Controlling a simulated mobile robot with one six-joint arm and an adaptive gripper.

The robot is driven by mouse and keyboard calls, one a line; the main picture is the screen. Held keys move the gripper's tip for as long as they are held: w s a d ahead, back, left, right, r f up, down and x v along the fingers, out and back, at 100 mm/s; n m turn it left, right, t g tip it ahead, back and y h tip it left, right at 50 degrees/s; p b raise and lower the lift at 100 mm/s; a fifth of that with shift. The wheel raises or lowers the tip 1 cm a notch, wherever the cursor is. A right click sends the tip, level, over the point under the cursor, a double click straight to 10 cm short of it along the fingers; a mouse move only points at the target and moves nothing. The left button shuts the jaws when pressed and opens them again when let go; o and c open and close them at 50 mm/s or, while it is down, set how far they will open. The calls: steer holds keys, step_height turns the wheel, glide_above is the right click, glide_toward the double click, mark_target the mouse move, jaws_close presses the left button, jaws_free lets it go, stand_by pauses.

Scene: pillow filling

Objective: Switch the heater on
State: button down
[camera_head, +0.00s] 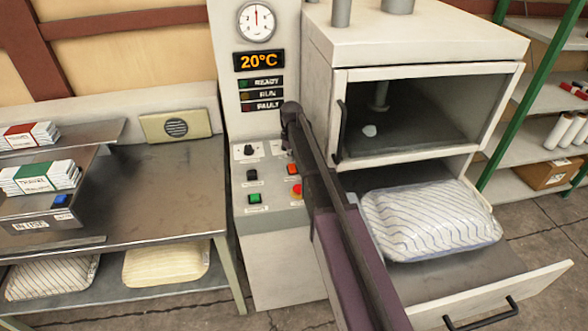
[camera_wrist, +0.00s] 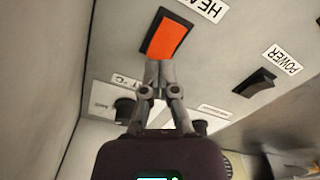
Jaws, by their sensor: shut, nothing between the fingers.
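The heater switch is an orange rocker (camera_head: 292,169) on the sloped control panel (camera_head: 270,215) of the white machine. In the wrist view the orange rocker (camera_wrist: 168,36) sits beside an upside-down label beginning "HEA". My gripper (camera_wrist: 160,66) is shut and empty, its fingertips at the rocker's near edge in that view. I cannot tell whether they touch it. In the head view my gripper (camera_head: 290,112) is at the panel's upper right, and my arm covers part of the panel. The display (camera_head: 259,61) reads 20°C.
A dark power switch (camera_wrist: 254,82) is beside the heater switch. A green button (camera_head: 254,198) and a red button (camera_head: 296,189) are lower on the panel.

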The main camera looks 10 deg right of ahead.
mark_target(292, 166)
steer(key=shift+f+b, duration=1.1)
steer(key=shift+f, duration=0.05)
stand_by(0.9)
steer(key=shift+r+p, duration=3.55)
steer(key=s+m, duration=0.6)
steer(key=s, duration=2.3)
steer(key=shift+d, duration=0.3)
